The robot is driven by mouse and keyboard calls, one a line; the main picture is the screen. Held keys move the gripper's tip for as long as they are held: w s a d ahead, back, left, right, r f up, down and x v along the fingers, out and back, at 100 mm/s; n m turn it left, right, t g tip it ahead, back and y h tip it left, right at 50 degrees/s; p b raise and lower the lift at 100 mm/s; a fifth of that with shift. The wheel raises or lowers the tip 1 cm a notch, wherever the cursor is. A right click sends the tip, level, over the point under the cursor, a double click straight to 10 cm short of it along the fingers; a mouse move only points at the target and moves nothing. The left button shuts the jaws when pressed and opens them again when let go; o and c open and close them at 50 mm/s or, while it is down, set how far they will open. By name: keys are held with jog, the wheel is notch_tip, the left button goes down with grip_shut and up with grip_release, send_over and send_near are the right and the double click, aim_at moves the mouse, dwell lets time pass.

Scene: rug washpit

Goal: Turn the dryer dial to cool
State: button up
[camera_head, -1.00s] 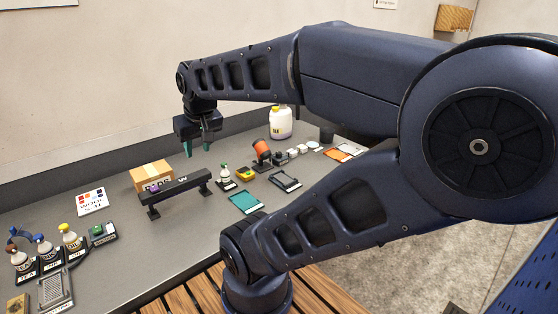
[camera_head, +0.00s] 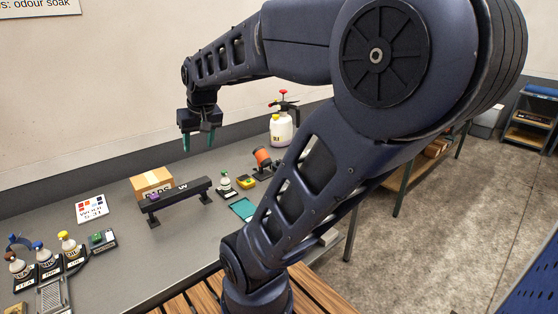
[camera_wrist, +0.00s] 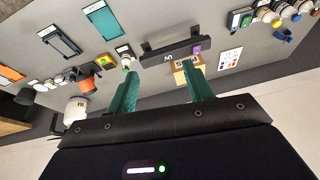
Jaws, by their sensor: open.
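My gripper (camera_head: 198,142) hangs above the workbench with its two green fingers apart and nothing between them. They also show in the wrist view (camera_wrist: 160,72). Below it, a black bar on feet (camera_head: 180,192) bears a "W" mark and has a purple piece (camera_head: 153,197) near its left end. The bar also shows in the wrist view (camera_wrist: 165,50). An orange cylinder on a dark stand (camera_head: 262,157) lies to the right, partly behind my arm. No part is clearly readable as the dryer dial, and no cool mark is legible. My fingers touch nothing.
A cardboard box (camera_head: 152,182) stands behind the bar. A white sprayer (camera_head: 281,127) stands near the wall. A small bottle (camera_head: 225,183) and a yellow device (camera_head: 246,181) are right of the bar. Several bottles (camera_head: 70,246) stand at the left. The bench's front middle is clear.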

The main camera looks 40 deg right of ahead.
jog(key=w+d+m+g, duration=0.1)
jog(key=w+d+m, duration=0.1)
jog(key=w+d, duration=0.85)
jog(key=m+g, duration=0.3)
jog(key=m, duration=0.3)
send_over(279, 160)
notch_tip(279, 160, down, 22)
notch_tip(279, 160, down, 11)
jog(key=shift+s+a+r, duration=0.1)
jog(key=shift+r, duration=0.05)
jog(key=c, duration=1)
jog(key=shift+o, duration=0.2)
